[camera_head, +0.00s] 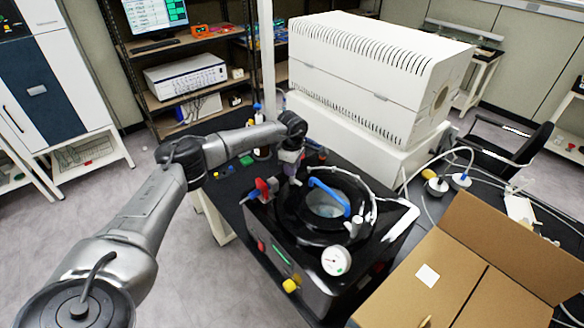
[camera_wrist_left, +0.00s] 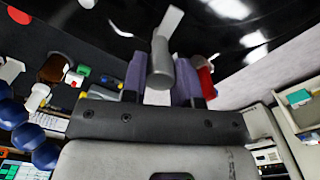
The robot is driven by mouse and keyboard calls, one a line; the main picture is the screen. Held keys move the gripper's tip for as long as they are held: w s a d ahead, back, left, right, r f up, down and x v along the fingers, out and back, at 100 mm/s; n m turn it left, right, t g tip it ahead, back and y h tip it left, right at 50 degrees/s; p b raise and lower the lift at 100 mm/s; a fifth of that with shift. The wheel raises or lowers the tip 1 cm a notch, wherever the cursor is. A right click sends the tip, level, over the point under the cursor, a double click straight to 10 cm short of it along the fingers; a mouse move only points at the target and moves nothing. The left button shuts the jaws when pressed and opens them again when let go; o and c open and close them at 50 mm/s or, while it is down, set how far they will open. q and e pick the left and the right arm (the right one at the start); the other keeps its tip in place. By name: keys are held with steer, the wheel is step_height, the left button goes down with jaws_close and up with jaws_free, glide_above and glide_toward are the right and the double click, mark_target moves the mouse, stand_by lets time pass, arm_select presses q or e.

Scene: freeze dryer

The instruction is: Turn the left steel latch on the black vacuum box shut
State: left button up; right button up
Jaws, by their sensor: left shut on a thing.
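The black vacuum box (camera_head: 283,262) stands on a dark table in the head view, with a round lid opening, a glass window and a blue curved handle (camera_head: 330,195) on top. My left gripper (camera_head: 290,170) reaches over the box's far left side. In the left wrist view, its purple fingers (camera_wrist_left: 161,76) are closed on both sides of a steel latch (camera_wrist_left: 160,50), a grey cylinder with a flat tab. In the head view this latch is mostly hidden by the gripper. Another steel piece (camera_head: 353,228) shows at the lid's front right. My right gripper is not visible.
A red valve (camera_head: 262,186) sits close to the left of my gripper; a red part (camera_wrist_left: 206,78) shows beside the right finger. A white gauge (camera_head: 336,260) is at the front.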

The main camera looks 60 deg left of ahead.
arm_select(q)
steer(key=shift+r, duration=0.1)
stand_by(0.3)
steer(key=o, duration=0.9)
steer(key=shift+r+b, duration=0.7)
steer(key=shift+r, duration=6.15)
